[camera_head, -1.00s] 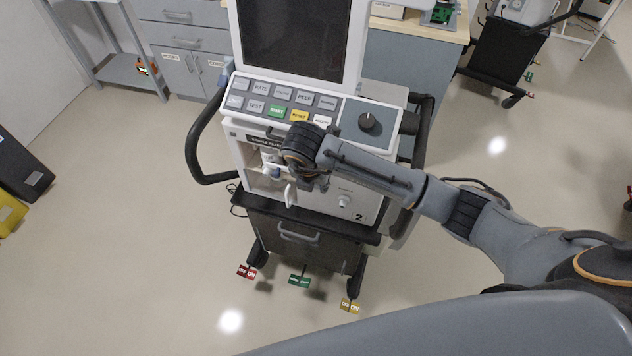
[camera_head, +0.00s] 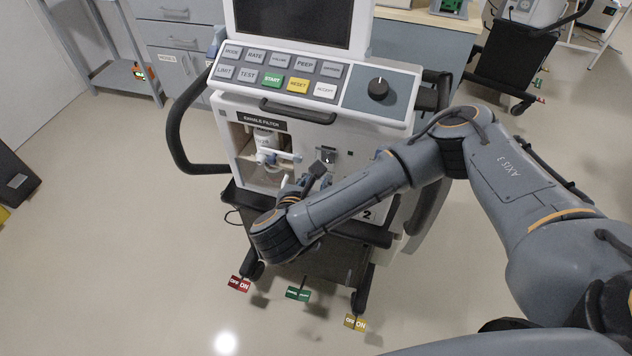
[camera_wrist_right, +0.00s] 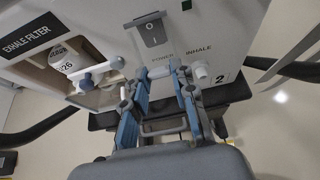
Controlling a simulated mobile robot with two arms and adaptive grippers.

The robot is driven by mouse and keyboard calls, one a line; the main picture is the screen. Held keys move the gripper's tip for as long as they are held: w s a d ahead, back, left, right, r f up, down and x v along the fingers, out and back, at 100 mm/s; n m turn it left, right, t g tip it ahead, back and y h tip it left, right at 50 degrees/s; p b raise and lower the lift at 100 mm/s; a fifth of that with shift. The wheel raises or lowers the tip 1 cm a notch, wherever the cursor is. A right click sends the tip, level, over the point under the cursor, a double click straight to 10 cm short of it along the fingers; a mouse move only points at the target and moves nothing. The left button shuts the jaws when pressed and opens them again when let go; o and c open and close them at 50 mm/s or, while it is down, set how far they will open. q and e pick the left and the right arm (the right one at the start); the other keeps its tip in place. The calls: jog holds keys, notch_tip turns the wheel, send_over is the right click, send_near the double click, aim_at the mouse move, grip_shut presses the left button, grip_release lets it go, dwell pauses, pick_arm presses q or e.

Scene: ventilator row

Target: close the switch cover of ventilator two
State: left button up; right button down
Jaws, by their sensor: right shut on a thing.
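Ventilator two (camera_head: 367,214), marked "2", stands in front of me. Its power switch (camera_head: 327,156) is on the front panel; in the right wrist view the rocker switch (camera_wrist_right: 151,31) is uncovered above the "POWER" label. My right gripper (camera_head: 308,180) is just below the switch, partly hidden by my wrist. In the right wrist view my right gripper (camera_wrist_right: 162,72) has its blue fingers close together around a small pale piece, which looks like the switch cover (camera_wrist_right: 160,73), below the switch. The piece is small and its outline is unclear. My left gripper is out of view.
The exhale filter (camera_head: 265,142) sits in an open bay left of the switch. A handle (camera_head: 298,111) juts out above, below the button panel (camera_head: 285,75). Coloured tags (camera_head: 298,294) are at the base. Another cart (camera_head: 512,60) stands at the back right.

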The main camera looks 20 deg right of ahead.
jog(key=t+h+p, duration=0.1)
jog(key=w+f+t+p, duration=0.1)
jog(key=p, duration=0.1)
jog(key=shift+d+t+h, duration=0.2)
jog(key=shift+t+h, duration=0.1)
jog(key=shift+h, duration=0.1)
jog(key=shift+w+d+f+t+h+p, duration=0.25)
jog(key=shift+f+t+h+p, duration=0.25)
jog(key=shift+p, duration=0.35)
jog(key=shift+w+d+f+t+h+p, duration=0.25)
jog(key=shift+f+t+p, duration=0.3)
jog(key=shift+p, duration=0.3)
jog(key=shift+r, duration=0.1)
jog(key=c, duration=1.1)
grip_release()
